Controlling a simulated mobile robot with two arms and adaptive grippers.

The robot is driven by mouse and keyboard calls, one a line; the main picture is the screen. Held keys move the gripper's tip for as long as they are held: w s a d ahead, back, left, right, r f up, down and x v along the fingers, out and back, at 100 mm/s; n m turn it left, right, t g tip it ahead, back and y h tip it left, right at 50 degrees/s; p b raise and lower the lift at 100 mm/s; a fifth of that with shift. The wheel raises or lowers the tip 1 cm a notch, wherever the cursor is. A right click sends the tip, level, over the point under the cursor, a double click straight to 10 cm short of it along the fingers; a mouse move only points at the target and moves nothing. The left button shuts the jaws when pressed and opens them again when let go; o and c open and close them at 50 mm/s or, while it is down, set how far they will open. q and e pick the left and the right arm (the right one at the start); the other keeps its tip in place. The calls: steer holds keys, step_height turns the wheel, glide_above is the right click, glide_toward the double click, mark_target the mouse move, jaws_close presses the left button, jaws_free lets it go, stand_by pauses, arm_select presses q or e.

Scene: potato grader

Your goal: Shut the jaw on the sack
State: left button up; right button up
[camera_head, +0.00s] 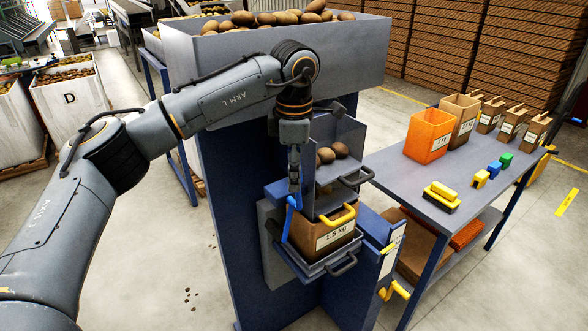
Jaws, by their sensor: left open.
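A brown sack labelled 1.5 kg (330,240) sits in the grey holder at the front of the grader, under its chute. A blue lever (288,222) stands at the sack's left side, and a yellow bar (338,217) runs across the sack's top. I cannot tell which of these is part of the jaw. My left gripper (294,186) points down, open, close to the lever's upper end; whether they touch is unclear. The sack's mouth is partly hidden by the chute and bar. My right gripper is out of view.
The grader's hopper (260,58) holds potatoes above, with several more in the tray (330,187). At right, a grey table (400,165) carries an orange container (428,135), brown containers, a yellow brush-like item (440,197) and small coloured blocks. White crates stand far left.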

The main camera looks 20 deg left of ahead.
arm_select(q)
steer(key=shift+f, duration=0.4)
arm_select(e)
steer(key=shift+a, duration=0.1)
arm_select(q)
jaws_close()
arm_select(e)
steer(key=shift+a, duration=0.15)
